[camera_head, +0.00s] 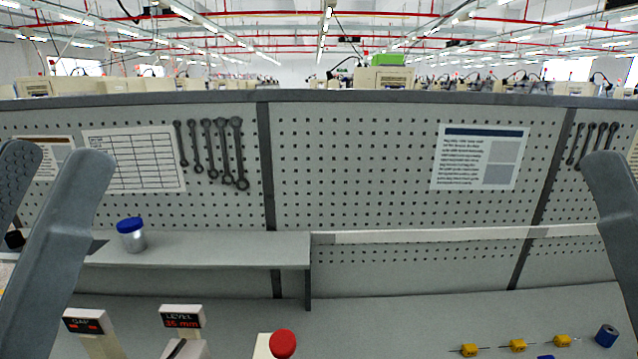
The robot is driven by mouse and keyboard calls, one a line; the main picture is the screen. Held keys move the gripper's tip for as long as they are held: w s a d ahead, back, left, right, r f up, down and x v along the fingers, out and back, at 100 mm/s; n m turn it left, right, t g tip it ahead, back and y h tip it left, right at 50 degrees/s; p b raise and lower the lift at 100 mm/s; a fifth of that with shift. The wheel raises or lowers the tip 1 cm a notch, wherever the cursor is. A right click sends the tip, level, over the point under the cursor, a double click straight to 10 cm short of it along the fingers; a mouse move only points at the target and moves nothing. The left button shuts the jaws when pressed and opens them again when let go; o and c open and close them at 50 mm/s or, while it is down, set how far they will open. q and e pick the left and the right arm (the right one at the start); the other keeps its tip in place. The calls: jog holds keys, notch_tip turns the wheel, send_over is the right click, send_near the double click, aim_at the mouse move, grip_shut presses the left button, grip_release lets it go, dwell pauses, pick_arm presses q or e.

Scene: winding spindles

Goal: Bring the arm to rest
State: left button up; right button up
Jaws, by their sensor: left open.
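My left gripper (54,160) stands upright and close to the camera at the left edge. Its two grey fingers are apart, with nothing between them. One grey finger of my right gripper (608,190) shows at the right edge. The rest of that gripper is outside the view, so I cannot tell its opening. Neither gripper touches anything that I can see.
A blue-lidded jar (132,236) stands on the shelf (210,248). Below are two displays, GAP (85,322) and LEVEL (182,318), and a red knob (283,343). Yellow pieces (517,345) and a blue spool (606,336) lie lower right. A pegboard (350,160) stands behind.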

pick_arm(q)
jog(key=a+r+n+y+p, duration=0.1)
jog(key=r+y+p, duration=0.2)
jog(key=r+p, duration=1)
jog(key=w+a+r+n+y+p, duration=0.1)
jog(key=a+r+n+y+p, duration=0.1)
jog(key=r+p, duration=1.1)
jog(key=shift+a+r+t+y+p, duration=0.25)
jog(key=shift+t+y+p, duration=0.2)
jog(key=shift+y, duration=0.35)
